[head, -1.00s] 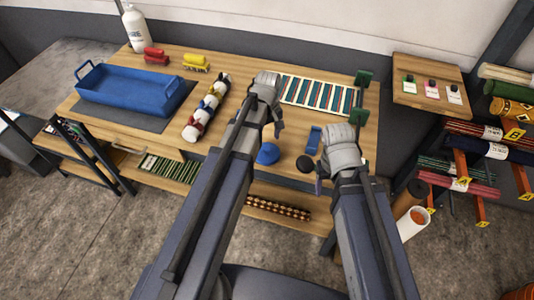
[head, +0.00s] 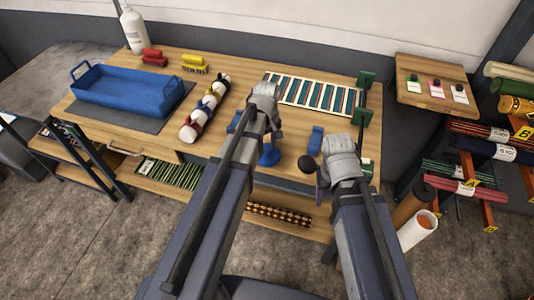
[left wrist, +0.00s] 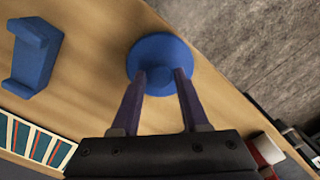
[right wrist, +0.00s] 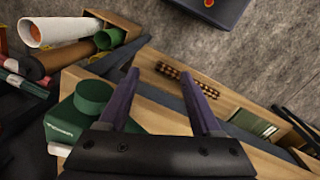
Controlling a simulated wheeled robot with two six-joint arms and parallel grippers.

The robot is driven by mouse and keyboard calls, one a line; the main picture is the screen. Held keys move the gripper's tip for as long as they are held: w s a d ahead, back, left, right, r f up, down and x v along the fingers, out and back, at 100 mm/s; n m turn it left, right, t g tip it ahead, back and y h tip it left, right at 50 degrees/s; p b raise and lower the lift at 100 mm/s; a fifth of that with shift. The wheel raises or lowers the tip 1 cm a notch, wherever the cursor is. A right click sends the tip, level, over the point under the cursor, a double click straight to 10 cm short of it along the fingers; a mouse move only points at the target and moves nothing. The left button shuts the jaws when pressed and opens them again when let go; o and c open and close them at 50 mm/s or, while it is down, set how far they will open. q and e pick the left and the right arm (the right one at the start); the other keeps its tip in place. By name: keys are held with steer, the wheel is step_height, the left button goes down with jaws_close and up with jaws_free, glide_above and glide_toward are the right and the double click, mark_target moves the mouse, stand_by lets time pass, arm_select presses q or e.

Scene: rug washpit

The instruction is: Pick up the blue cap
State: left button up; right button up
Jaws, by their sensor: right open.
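The blue cap (head: 268,156) is a round disc with a small raised knob, near the front edge of the wooden bench. In the left wrist view the cap (left wrist: 160,50) lies at my left fingertips. I cannot tell whether the cap is clear of the bench top. My right gripper (right wrist: 162,72) is open and empty over the right front part of the bench. The cap is not visible in the right wrist view.
Behind lies a striped rug sample (head: 310,93).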

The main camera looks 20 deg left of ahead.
arm_select(q)
jaws_close()
steer(key=shift+r, duration=0.1)
stand_by(0.3)
